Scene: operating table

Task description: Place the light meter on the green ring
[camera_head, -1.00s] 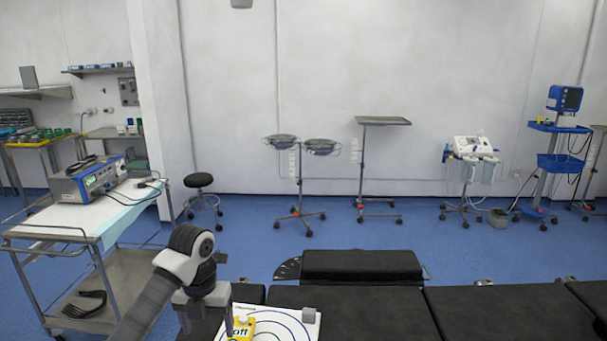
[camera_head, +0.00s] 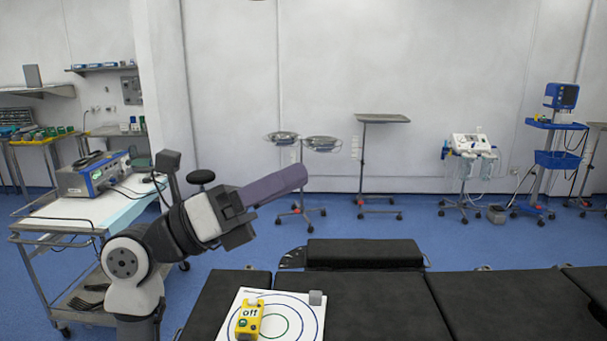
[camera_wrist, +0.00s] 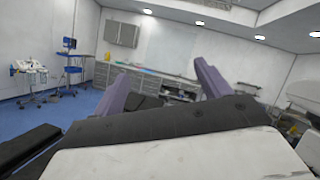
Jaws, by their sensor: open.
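The light meter, seen as a yellow box (camera_head: 249,320) marked "off", lies on the left part of a white board (camera_head: 307,328) printed with concentric rings. The green ring (camera_head: 287,322) is the small inner ring, just right of the yellow box. The box covers part of the outer rings. My gripper (camera_head: 302,178) is raised well above the board, apart from it, and its purple fingers point right. In the wrist view my gripper (camera_wrist: 163,80) has its fingers wide apart with nothing between them. The wrist view does not show the board.
A grey cube (camera_head: 316,298) sits at the board's far right corner. The black operating table (camera_head: 372,305) is bare to the right. A trolley (camera_head: 60,226) with a blue device (camera_head: 93,174) stands at the left. Stands with bowls and a tray are behind, against the wall.

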